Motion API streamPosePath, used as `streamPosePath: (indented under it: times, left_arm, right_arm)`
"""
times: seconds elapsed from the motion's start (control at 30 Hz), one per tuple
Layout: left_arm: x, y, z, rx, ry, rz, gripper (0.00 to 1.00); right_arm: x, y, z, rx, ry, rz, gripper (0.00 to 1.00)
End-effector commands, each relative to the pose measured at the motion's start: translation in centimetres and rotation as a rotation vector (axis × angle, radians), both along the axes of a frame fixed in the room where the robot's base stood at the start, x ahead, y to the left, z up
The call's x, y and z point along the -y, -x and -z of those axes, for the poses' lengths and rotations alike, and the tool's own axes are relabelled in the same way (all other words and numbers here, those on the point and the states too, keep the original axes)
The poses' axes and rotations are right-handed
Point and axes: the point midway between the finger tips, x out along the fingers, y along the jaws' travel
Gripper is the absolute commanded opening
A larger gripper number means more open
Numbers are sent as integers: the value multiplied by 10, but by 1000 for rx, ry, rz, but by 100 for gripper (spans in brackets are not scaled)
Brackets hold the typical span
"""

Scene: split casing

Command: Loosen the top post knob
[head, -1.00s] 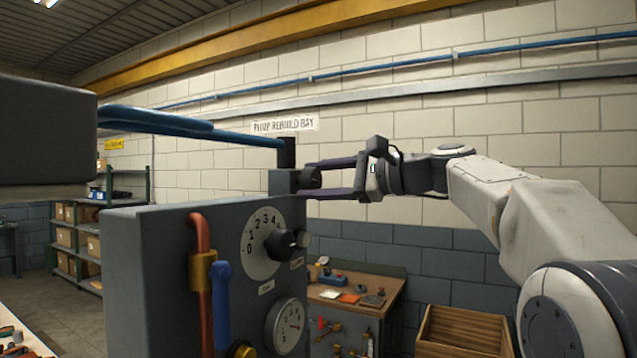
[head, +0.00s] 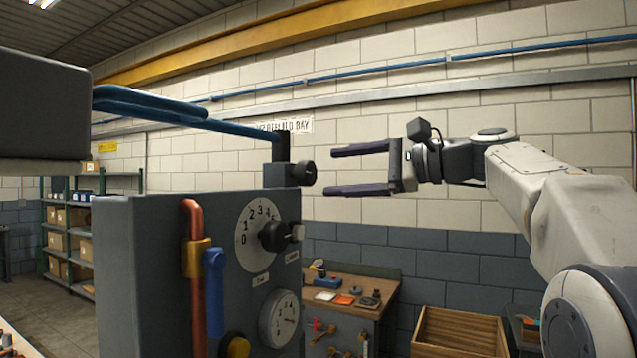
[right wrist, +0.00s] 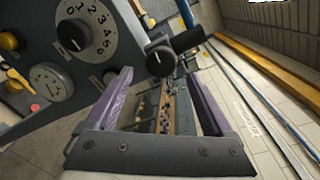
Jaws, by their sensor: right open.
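The top post knob (head: 302,173) is a dark round knob on the right side of the short post (head: 276,173) at the top of the grey casing (head: 145,270). My right gripper (head: 329,171) is open and empty, a short way to the right of the knob, with its two purple-grey fingers pointing at it. In the right wrist view the knob (right wrist: 160,60) shows beyond the fingertips, about midway between them, with its face toward the camera. Nothing touches it. My left gripper is not in view.
A dial with a black selector knob (head: 275,237) and a gauge (head: 284,320) are on the casing's face below. A blue bar (head: 235,131) runs left from the post. A workbench (head: 350,300) and an open wooden crate (head: 458,330) stand behind. Space around my right gripper is clear.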

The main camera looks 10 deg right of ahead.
Motion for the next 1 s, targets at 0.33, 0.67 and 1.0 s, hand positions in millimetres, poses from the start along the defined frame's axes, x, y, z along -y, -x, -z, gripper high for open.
streamPosePath:
  times: [0.33,0.67,1.0]
  left_arm:
    - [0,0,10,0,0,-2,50]
    - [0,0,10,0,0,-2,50]
    - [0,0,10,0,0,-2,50]
  right_arm:
    - [33,23,-3,-1,0,0,86]
    - [33,23,-3,-2,0,-2,86]
    - [36,-5,51,-71,76,72,86]
